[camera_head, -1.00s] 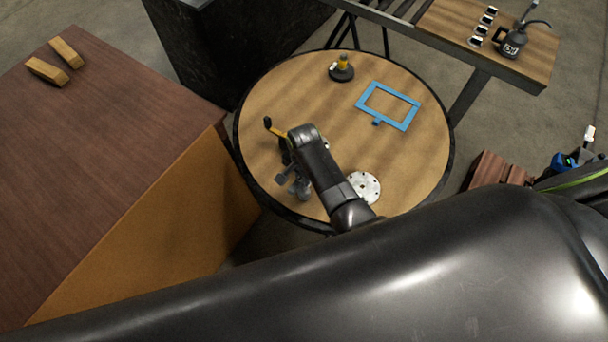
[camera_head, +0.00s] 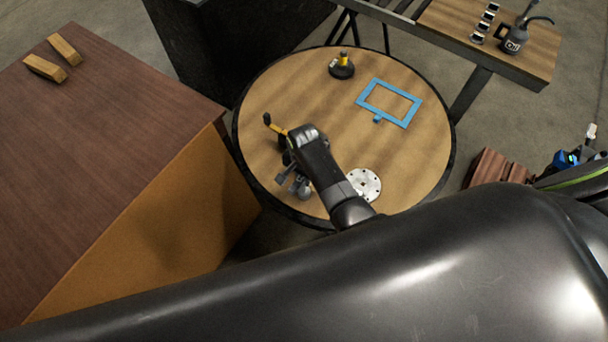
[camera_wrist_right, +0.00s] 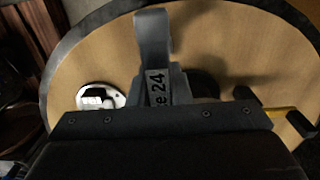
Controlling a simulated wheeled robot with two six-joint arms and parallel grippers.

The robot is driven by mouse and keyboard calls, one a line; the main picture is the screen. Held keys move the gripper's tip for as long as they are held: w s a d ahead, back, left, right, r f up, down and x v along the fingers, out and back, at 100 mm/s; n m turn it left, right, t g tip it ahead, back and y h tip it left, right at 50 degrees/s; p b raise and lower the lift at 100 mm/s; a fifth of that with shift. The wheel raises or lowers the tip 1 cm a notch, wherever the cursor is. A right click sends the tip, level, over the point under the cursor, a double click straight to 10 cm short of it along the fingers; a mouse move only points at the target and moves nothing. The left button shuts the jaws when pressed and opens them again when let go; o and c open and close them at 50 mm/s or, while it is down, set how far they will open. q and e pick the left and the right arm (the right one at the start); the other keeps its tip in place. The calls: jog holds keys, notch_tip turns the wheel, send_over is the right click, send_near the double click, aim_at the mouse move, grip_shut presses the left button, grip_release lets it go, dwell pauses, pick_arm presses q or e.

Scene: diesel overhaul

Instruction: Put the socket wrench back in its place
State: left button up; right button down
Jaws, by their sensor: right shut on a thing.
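My right gripper (camera_head: 289,169) is over the left part of the round table (camera_head: 310,90). It is shut on a grey metal piece, which I take to be the socket wrench (camera_wrist_right: 152,45). In the right wrist view the wrench stands up at the middle, with a label ending in "e 24". In the head view my arm hides much of it, and I cannot tell whether it touches the table. My left gripper is not in view.
A yellow and black crank-like piece (camera_head: 275,128) is close beside my right gripper. A blue frame (camera_head: 407,122), a silver disc (camera_head: 364,184) and a black round base with a yellow top (camera_head: 342,68) are on the table. A brown cabinet (camera_head: 110,130) stands at left.

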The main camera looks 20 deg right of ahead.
jog(key=shift+f, duration=0.25)
jog(key=c, duration=0.7)
grip_release()
jog(key=shift+r, duration=0.1)
notch_tip(320, 180, up, 3)
jog(key=shift+r+p, duration=0.15)
jog(key=shift+p, duration=0.9)
jog(key=shift+r, duration=2.8)
jog(key=shift+s, duration=0.1)
